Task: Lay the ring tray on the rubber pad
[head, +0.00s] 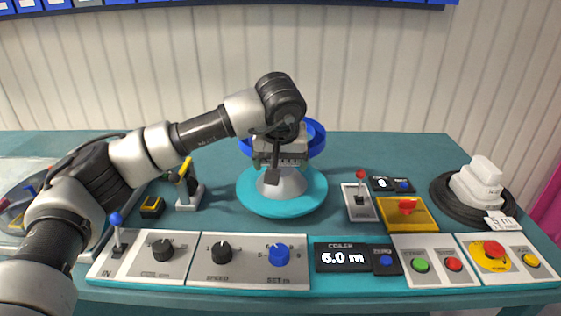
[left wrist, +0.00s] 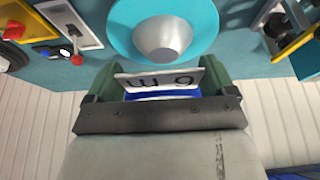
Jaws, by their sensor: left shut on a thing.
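A blue ring-shaped piece, which I take for the ring tray (head: 318,138), is raised behind and above the grey cone of a round teal plate. My left gripper (head: 280,160) is shut on it; its green fingers stand either side of a white "6 m" tag in the left wrist view (left wrist: 160,80). A blue strip (left wrist: 165,96) shows below the tag there. Much of the ring is hidden behind my gripper. A flat round black disc, likely the rubber pad (head: 442,195), lies at the far right, with a white stepped piece (head: 476,186) on it. My right gripper is not in view.
The teal plate (head: 255,202) with its cone stands mid-table. A red-knobbed lever box (head: 358,203) and yellow box (head: 420,216) stand between it and the disc. Control panels (head: 220,262) line the front. A "5 m" tag (head: 503,222) sits at the disc's front edge.

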